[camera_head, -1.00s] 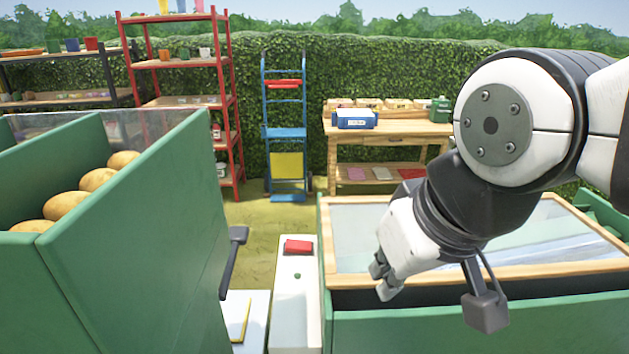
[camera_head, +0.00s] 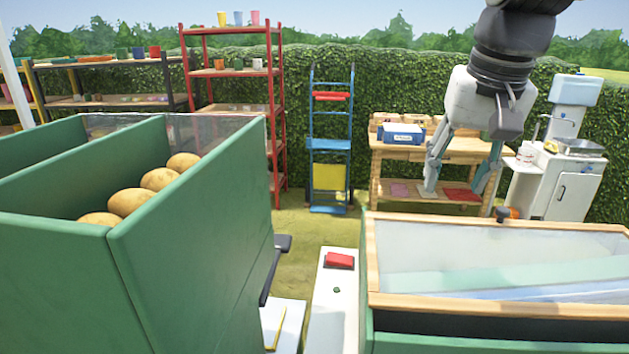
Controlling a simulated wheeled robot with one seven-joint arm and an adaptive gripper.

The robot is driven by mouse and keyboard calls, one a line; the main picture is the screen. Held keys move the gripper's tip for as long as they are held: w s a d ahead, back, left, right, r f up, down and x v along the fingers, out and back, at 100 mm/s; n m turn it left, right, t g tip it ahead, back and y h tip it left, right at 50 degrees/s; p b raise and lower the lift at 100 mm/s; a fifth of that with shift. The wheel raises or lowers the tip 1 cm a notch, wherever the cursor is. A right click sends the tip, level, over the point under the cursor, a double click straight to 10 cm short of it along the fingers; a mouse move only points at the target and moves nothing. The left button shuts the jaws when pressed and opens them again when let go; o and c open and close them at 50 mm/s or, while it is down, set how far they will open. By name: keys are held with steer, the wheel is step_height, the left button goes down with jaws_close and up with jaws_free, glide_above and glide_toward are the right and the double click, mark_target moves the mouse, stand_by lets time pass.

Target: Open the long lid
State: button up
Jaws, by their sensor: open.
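The long lid (camera_head: 500,304) is a wooden frame with a clear pane. It lies over a green box (camera_head: 480,343) at the lower right, with a dark band under its near edge; I cannot tell whether that is a gap. A small dark and orange knob (camera_head: 507,213) shows at the lid's far edge. My gripper (camera_head: 456,190) points down with its fingers spread wide and nothing between them. In the picture it is just above the lid's far edge, left of the knob; it seems apart from the lid.
A green bin with potatoes (camera_head: 130,202) fills the left. A white unit with a red button (camera_head: 339,260) stands between bin and box. Behind are a blue hand truck (camera_head: 330,144), a wooden table (camera_head: 385,153), a white sink cabinet (camera_head: 573,190) and red shelves (camera_head: 232,30).

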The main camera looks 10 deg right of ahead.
steer(key=w+d+r+m+g, duration=0.2)
steer(key=w+d+m, duration=0.2)
steer(key=w+d, duration=0.65)
steer(key=m+g, duration=0.1)
steer(key=m, duration=0.3)
glide_above(504, 209)
step_height(504, 209, down, 4)
steer(key=r, duration=0.1)
steer(key=shift+y, duration=0.3)
step_height(504, 209, down, 14)
steer(key=shift+f+p, duration=0.2)
steer(key=shift+p, duration=0.15)
steer(key=shift+r, duration=0.1)
jaws_close()
